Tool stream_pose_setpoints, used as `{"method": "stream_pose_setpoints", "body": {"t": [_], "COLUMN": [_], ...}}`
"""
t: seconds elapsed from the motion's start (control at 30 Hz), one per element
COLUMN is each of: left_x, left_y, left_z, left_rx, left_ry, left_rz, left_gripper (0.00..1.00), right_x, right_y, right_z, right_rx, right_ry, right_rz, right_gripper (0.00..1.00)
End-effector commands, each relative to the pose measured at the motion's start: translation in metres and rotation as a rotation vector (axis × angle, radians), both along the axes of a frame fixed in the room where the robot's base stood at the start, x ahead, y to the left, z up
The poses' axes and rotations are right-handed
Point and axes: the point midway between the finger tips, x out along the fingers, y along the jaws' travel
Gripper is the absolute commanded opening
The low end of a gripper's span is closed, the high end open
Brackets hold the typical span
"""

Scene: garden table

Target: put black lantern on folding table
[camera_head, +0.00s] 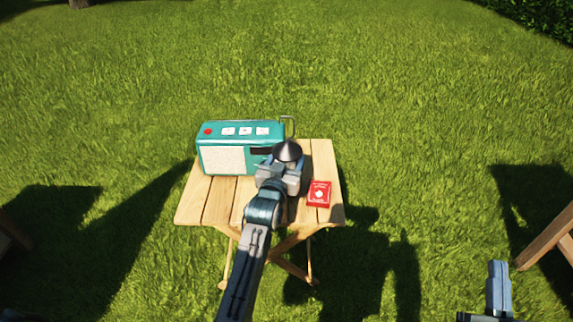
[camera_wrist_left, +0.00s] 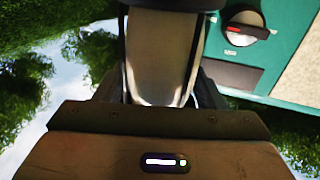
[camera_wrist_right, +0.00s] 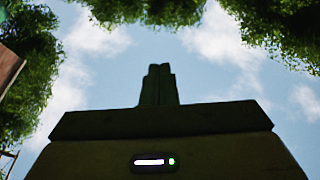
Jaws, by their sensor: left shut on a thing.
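The black lantern (camera_head: 287,150) shows its dark cone-shaped top and thin wire handle over the back middle of the wooden folding table (camera_head: 190,207). My left gripper (camera_head: 281,172) is shut on the lantern and hides most of its body from the head view. In the left wrist view the lantern's glassy body (camera_wrist_left: 160,55) stands between the fingers. I cannot tell whether its base touches the tabletop. My right gripper (camera_head: 500,288) is off to the right over the grass, shut and empty, with its fingers (camera_wrist_right: 158,85) together in the right wrist view.
A teal radio (camera_head: 222,158) stands on the table's back left, close beside the lantern; it also shows in the left wrist view (camera_wrist_left: 283,75). A red card box (camera_head: 319,194) lies on the right side of the table. Wooden furniture (camera_head: 548,238) stands at the right edge.

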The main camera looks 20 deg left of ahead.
Motion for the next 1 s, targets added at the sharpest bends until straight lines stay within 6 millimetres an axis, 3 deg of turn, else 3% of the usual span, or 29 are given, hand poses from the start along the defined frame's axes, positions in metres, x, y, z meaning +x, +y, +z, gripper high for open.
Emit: {"method": "stream_pose_setpoints", "body": {"t": [0.23,0.67,0.7,1.0], "left_x": [-0.002,-0.002,-0.003,-0.003], "left_y": [-0.001,-0.001,-0.001,-0.001], "left_z": [-0.005,-0.008,-0.009,-0.008], "left_rx": [0.0,0.0,0.0,0.0], "left_ry": [-0.003,-0.003,0.0,-0.001], "left_rz": [0.001,0.001,0.001,0.001], "left_gripper": [0.27,0.27,0.71,0.72], "right_x": [-0.01,-0.011,-0.011,-0.011], "right_y": [0.0,0.0,0.0,0.0], "right_z": [0.031,0.034,0.034,0.034], "right_rx": [-0.014,-0.013,-0.013,-0.015], "right_ry": [-0.192,-0.207,-0.208,-0.208], "right_rz": [-0.002,-0.003,-0.003,-0.002], "right_gripper": [0.0,0.0,0.0,0.0]}}
